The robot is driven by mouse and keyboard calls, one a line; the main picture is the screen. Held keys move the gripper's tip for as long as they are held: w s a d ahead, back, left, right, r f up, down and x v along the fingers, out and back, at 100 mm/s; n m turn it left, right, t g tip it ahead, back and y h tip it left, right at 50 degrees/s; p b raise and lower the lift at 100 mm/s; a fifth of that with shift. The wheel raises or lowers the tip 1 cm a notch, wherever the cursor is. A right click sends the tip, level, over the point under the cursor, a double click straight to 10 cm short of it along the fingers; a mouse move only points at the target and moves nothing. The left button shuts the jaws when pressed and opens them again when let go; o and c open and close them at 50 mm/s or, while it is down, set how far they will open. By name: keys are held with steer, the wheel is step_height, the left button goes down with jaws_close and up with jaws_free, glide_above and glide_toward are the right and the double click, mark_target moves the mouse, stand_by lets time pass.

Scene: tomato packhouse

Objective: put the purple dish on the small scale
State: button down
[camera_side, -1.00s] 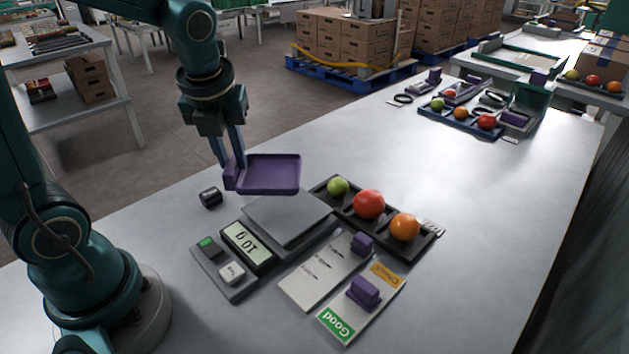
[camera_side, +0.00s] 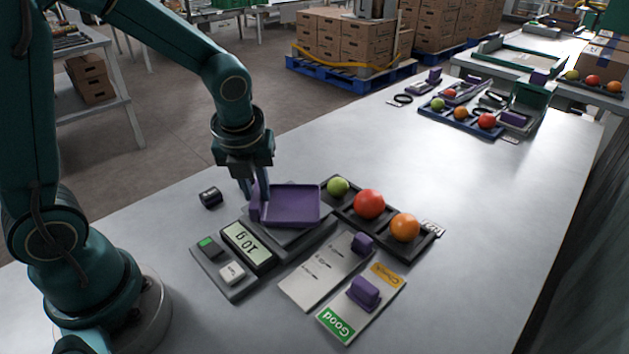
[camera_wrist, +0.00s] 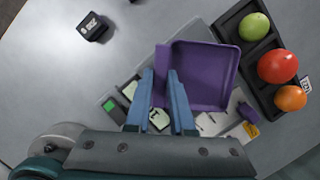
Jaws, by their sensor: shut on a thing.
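The purple dish (camera_side: 291,204) is a shallow square tray with a raised grip block on its left side. My gripper (camera_side: 256,196) is shut on that block and holds the dish level over the plate of the small scale (camera_side: 262,238). I cannot tell whether the dish touches the plate. The scale's display (camera_side: 247,246) reads "10 g". In the wrist view the dish (camera_wrist: 203,75) lies just beyond my gripper (camera_wrist: 163,100) and hides most of the scale plate.
A black tray (camera_side: 341,203) with a green, a red and an orange tomato stands right of the scale. Cards with purple blocks (camera_side: 363,291) lie in front.

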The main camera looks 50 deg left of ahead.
steer(key=c, duration=0.8)
jaws_free()
steer(key=shift+f, duration=0.1)
steer(key=v, duration=1.2)
steer(key=s+d+n+t, duration=0.1)
steer(key=s+n, duration=0.1)
steer(key=n, duration=0.7)
steer(key=s+d+f+n+t+h, duration=0.1)
steer(key=s+n, duration=0.2)
steer(key=n, duration=0.6)
steer(key=s+d+f+n+t+h, duration=0.1)
steer(key=s+n, duration=0.2)
steer(key=n, duration=0.6)
